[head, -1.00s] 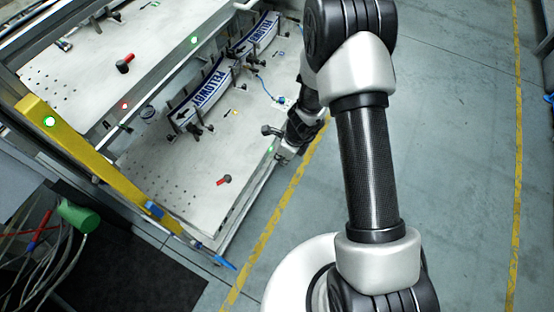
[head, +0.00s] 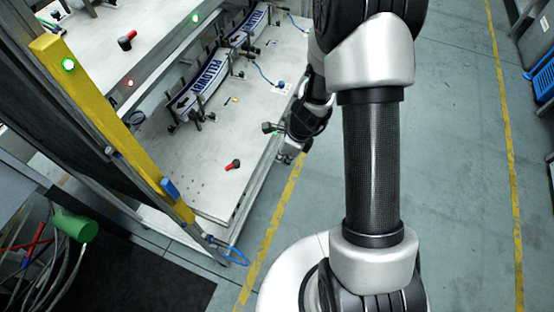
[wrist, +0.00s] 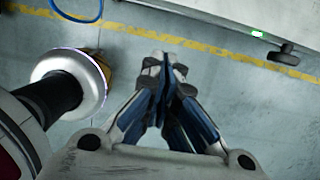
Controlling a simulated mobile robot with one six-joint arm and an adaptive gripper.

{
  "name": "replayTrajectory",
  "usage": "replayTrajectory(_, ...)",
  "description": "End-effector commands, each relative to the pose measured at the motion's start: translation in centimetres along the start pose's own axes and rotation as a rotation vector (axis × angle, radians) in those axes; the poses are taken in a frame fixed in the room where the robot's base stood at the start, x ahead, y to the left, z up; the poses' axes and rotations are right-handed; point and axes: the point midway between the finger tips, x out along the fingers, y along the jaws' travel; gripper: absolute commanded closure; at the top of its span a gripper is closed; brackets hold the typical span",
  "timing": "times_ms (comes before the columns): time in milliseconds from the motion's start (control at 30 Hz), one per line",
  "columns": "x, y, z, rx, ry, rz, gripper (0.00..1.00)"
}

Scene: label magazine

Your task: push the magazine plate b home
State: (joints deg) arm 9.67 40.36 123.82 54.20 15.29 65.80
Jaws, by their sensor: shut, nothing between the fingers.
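Two light-grey plates sit one above the other in the machine frame; I cannot read which is b. The lower plate (head: 215,180) carries white label strips with blue lettering (head: 200,85), black clamps and a red-and-black knob (head: 232,165). It sticks out past the yellow post toward the aisle. My gripper (head: 290,156) is at the plate's outer right edge, partly hidden by my arm. In the wrist view my gripper (wrist: 168,62) is shut and empty. A plate edge with a green light (wrist: 257,34) and a dark handle (wrist: 285,52) lies beyond the fingertips at upper right, apart from them.
The upper plate (head: 95,45) has its own red knob (head: 127,40). A yellow post (head: 110,130) with a green light stands at the machine's near corner. Cables and a green cylinder (head: 75,225) are at lower left. Grey floor with yellow lines (head: 505,150) is clear at right.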

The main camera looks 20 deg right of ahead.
Motion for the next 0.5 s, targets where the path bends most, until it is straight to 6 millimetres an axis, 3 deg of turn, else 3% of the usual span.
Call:
replayTrajectory(33, 1.9, 0.1, -0.2, 0.001, 0.001, 0.002, 1.0)
replayTrajectory(267, 6.8, 0.0, -0.1, -0.001, 0.001, 0.001, 1.0)
replayTrajectory(500, 7.0, 0.0, 3.1, -0.002, 0.0, -0.001, 1.0)
